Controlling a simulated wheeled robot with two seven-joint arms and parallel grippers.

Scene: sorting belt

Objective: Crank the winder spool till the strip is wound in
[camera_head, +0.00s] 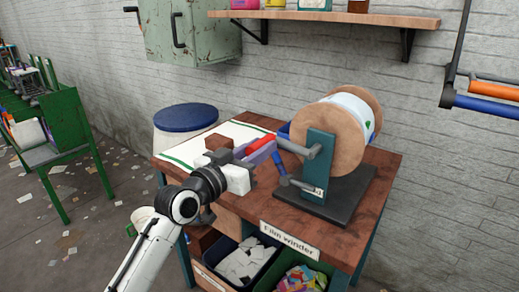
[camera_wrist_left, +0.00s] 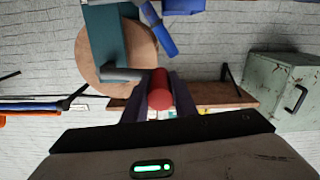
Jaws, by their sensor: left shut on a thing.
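The film winder has a wooden spool (camera_head: 342,128) on a teal post (camera_head: 317,165) and a dark base (camera_head: 345,200). White material with a green mark (camera_head: 361,108) is wrapped between its flanges. A white strip with green edges (camera_head: 190,153) lies on the table to the left. My left gripper (camera_head: 258,150) is shut on the red crank grip (camera_head: 262,143), left of the spool. In the left wrist view the red grip (camera_wrist_left: 159,90) sits between both fingers, with the wooden flange (camera_wrist_left: 90,68) behind. A blue lever (camera_head: 281,170) stands low at the post. My right gripper is not in view.
A brown block (camera_head: 219,142) rests on the strip. A blue-topped drum (camera_head: 186,117) stands behind the table's left corner. Bins with scraps (camera_head: 245,262) sit under the front. A shelf (camera_head: 330,17) and green cabinet (camera_head: 200,35) hang on the wall.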

